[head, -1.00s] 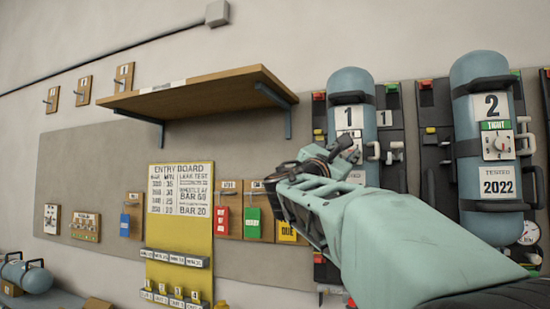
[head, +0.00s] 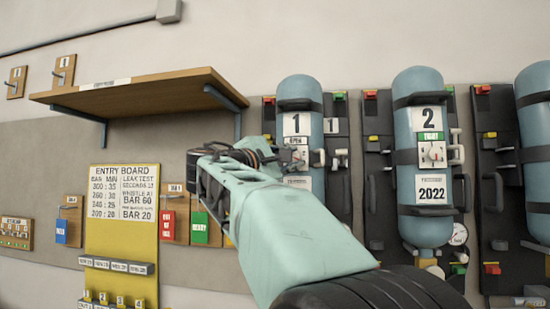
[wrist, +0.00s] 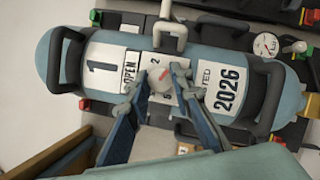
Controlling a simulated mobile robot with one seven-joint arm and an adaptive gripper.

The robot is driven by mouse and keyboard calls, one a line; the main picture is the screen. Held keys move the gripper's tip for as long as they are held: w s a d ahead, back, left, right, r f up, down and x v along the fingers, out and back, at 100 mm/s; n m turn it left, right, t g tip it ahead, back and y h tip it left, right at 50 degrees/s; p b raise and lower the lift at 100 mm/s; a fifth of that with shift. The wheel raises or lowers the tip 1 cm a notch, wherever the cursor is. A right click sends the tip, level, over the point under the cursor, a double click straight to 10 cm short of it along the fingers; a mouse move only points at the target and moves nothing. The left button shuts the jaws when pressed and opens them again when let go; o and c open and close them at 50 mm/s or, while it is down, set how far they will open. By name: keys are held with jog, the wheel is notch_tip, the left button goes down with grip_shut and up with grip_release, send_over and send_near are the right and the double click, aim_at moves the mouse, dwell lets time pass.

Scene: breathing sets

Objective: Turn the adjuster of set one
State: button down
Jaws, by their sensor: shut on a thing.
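Set one is a blue cylinder (head: 301,92) with a "1" plate, an "OPEN" label and dark straps, mounted on a dark wall panel. In the wrist view it lies sideways (wrist: 120,98), with a "2026" plate beside the adjuster. The adjuster (wrist: 160,79) is a small round pale knob with a red mark. My gripper (wrist: 157,86) has its two fingers on either side of the knob, shut on it. In the head view my gripper (head: 290,157) reaches the front of set one, and its fingers partly cover the adjuster there.
Set two (head: 418,110), labelled "TIGHT", hangs to the right, with another cylinder (head: 537,110) at the edge. A wooden shelf (head: 150,88) juts out at upper left. A yellow entry board (head: 122,225) is below it. A gauge (wrist: 265,45) and pale handle (wrist: 168,35) sit near set one.

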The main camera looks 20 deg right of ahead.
dwell(0.4)
jog(key=c, duration=1.7)
grip_release()
jog(key=v, duration=1.2)
